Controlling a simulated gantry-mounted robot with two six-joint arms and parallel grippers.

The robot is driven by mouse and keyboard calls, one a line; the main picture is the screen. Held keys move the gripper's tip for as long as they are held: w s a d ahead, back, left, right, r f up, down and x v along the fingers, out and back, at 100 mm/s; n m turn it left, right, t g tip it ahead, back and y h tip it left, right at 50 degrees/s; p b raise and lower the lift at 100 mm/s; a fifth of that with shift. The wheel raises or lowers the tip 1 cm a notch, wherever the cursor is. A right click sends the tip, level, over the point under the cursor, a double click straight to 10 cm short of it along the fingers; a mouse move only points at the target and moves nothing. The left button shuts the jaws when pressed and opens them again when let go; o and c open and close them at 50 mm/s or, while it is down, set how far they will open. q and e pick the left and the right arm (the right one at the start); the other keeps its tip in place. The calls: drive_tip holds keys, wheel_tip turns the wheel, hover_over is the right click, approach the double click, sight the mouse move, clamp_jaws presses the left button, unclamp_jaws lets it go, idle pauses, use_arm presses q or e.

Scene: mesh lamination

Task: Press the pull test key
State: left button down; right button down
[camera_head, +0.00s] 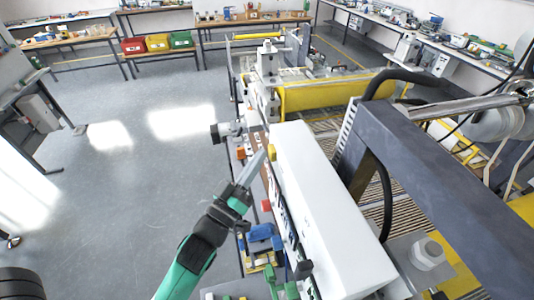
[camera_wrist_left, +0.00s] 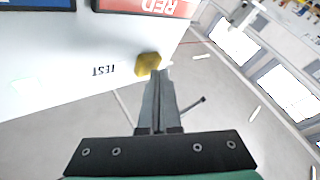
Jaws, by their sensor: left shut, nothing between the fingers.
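The pull test key is a yellow knob (camera_wrist_left: 148,64) on a white panel face, beside the upside-down word "TEST" in the left wrist view. In the head view the yellow key (camera_head: 271,152) sits on the left edge of the long white machine housing (camera_head: 325,215). My left gripper (camera_head: 263,153) is shut and empty, its fingertips at the key. In the left wrist view the closed fingertips (camera_wrist_left: 159,74) overlap the key's right lower edge. I cannot tell whether they touch it. My right gripper is not in view.
A red label (camera_wrist_left: 150,6) and a blue one (camera_wrist_left: 38,3) are on the panel near the key. Blue and green parts (camera_head: 262,240) stand beside the housing near my left arm. A dark frame (camera_head: 430,165) crosses at right. Grey floor (camera_head: 120,180) at left is clear.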

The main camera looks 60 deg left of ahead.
use_arm(q)
drive_tip(key=shift+w, duration=0.15)
idle(0.4)
drive_tip(key=shift+s+a+p, duration=0.2)
drive_tip(key=shift+s+p, duration=0.3)
drive_tip(key=shift+s, duration=0.45)
drive_tip(key=s, duration=0.2)
drive_tip(key=s+a, duration=0.1)
drive_tip(key=s, duration=0.1)
drive_tip(key=shift+s+a+b, duration=0.15)
drive_tip(key=shift+s+b, duration=0.2)
drive_tip(key=shift+s, duration=0.05)
